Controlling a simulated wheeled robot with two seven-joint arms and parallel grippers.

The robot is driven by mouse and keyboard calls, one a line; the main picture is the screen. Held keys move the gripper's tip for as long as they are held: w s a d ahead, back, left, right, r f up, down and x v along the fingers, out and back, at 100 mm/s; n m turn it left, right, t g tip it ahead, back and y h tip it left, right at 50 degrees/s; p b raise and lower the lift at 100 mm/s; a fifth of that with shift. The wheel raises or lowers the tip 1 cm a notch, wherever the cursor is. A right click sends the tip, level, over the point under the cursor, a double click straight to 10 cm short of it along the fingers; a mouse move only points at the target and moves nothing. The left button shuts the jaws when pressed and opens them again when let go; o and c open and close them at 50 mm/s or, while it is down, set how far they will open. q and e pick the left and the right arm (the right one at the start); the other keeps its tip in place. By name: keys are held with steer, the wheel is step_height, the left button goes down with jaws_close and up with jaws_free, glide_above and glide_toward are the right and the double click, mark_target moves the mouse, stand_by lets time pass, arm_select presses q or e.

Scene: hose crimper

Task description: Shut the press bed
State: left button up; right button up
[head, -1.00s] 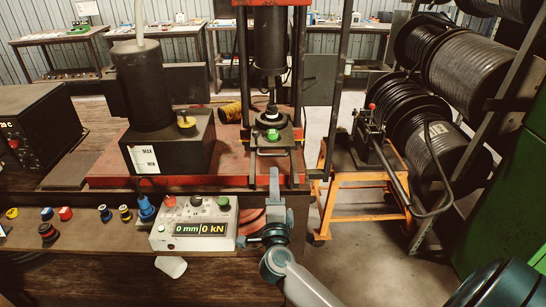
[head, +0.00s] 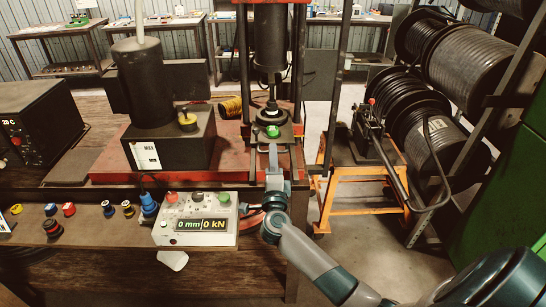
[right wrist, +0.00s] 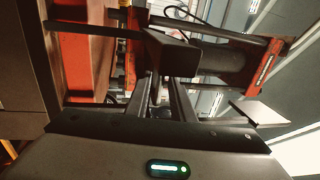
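The press bed (head: 284,134) is a small dark plate at the front of the press, below its black ram, with a green-topped part (head: 272,132) on it. Its front edge faces me. My right gripper (head: 273,148) points forward at this front edge, its tip at or very close to it; contact is unclear. In the right wrist view, the two fingers (right wrist: 159,88) stand apart with a narrow gap, and a dark block, possibly the bed (right wrist: 170,50), lies just beyond the tips. My left gripper is not in view.
A control box (head: 197,218) reading 0 mm and 0 kN sits just left of my right wrist. A black pump unit (head: 145,90) stands on the red base at left. An orange stand (head: 364,212) and hose reels (head: 440,60) are to the right.

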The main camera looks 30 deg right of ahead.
jaws_close()
steer(key=x, duration=0.3)
steer(key=f+x, duration=0.1)
steer(key=shift+w+d+r, duration=0.1)
steer(key=shift+w+d, duration=0.15)
steer(key=shift+w, duration=0.15)
steer(key=shift+o, duration=1.6)
jaws_free()
steer(key=shift+s+r, duration=0.1)
steer(key=b+v, duration=0.4)
steer(key=v, duration=1.3)
